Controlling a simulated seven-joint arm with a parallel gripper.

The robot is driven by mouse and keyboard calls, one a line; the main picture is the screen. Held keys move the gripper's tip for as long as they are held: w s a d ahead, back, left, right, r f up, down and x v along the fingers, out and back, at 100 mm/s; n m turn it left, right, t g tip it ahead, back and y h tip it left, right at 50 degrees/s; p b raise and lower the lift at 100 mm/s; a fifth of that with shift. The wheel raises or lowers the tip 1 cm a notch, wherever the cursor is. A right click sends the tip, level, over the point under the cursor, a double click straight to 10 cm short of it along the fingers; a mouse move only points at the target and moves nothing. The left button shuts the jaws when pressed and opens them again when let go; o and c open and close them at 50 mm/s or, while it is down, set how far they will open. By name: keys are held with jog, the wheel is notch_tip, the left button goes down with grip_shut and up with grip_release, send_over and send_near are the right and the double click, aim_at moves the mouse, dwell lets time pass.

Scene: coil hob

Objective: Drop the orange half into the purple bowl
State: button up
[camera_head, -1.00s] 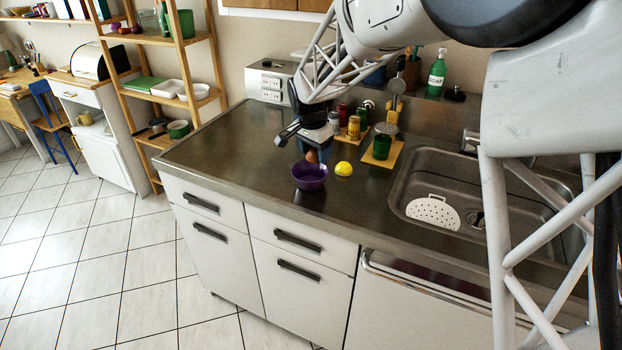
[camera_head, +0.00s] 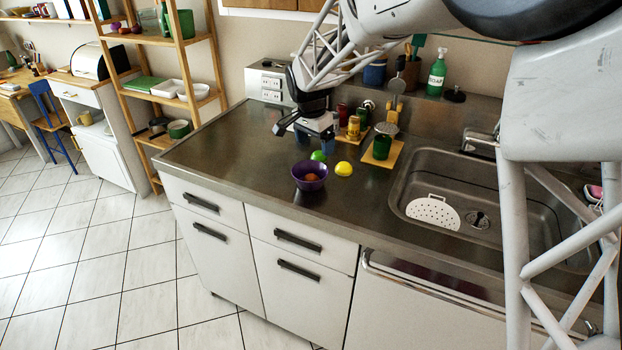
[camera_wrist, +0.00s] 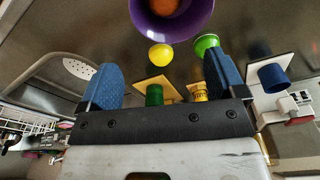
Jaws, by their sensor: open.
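The purple bowl (camera_head: 310,183) stands upright on the steel counter, near its front edge; it also shows at the top of the wrist view (camera_wrist: 190,24). The orange half (camera_head: 311,177) lies inside the bowl, and its orange surface shows in the wrist view (camera_wrist: 165,5). My gripper (camera_head: 312,140) is above and behind the bowl, apart from it. In the wrist view its two blue fingers (camera_wrist: 165,82) are spread wide with nothing between them.
A yellow lemon (camera_head: 343,169) and a green round fruit (camera_head: 318,156) lie close behind the bowl. A green cup (camera_head: 382,147) stands on a wooden board, with jars behind. The sink (camera_head: 480,190) is at the right; the counter left of the bowl is clear.

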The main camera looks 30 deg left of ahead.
jog(key=shift+s+r, duration=0.15)
jog(key=shift+r, duration=1)
jog(key=shift+s+r, duration=0.15)
jog(key=shift+r, duration=0.95)
jog(key=s+d+r, duration=0.3)
jog(key=d, duration=0.8)
jog(key=s+d+r+n, duration=0.1)
jog(key=s+d+r, duration=0.15)
jog(key=d, duration=0.75)
jog(key=s+d+r, duration=0.2)
jog(key=s+d, duration=0.2)
jog(key=d, duration=0.7)
jog(key=s+d+f+n, duration=0.1)
jog(key=s+d+f, duration=0.1)
jog(key=s+d, duration=0.8)
jog(key=s+d+f+n+t, duration=0.1)
jog(key=s+d+f, duration=0.2)
jog(key=s+d, duration=0.7)
jog(key=s, duration=0.4)
jog(key=shift+s+d, duration=0.35)
